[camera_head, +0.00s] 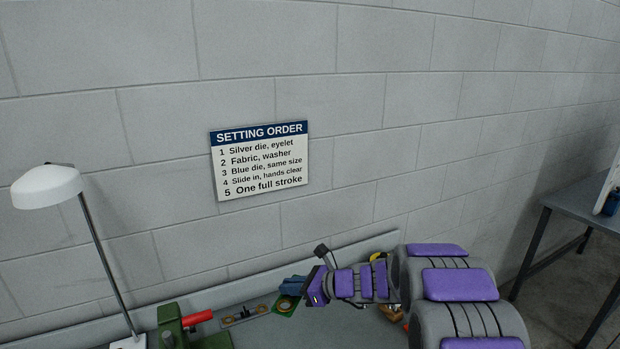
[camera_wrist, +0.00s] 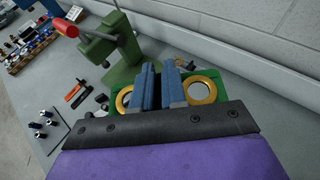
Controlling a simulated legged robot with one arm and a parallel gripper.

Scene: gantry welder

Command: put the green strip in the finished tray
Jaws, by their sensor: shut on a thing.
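My gripper (camera_head: 291,287) is low over the bench at the wall. Its blue fingers (camera_wrist: 158,82) are shut on the green strip (camera_wrist: 222,93) between two brass rings, one showing on each side of the fingers. A corner of the green strip with a ring also shows below the fingers in the head view (camera_head: 285,309). The fingers hide the middle of the strip. I cannot tell whether the strip touches the bench. I cannot make out which thing is the finished tray.
A green press with a red handle (camera_head: 198,318) stands left of my gripper; it shows in the wrist view (camera_wrist: 110,50). A white lamp (camera_head: 48,188) stands at left. Small parts fill racks (camera_wrist: 30,45) at the far left.

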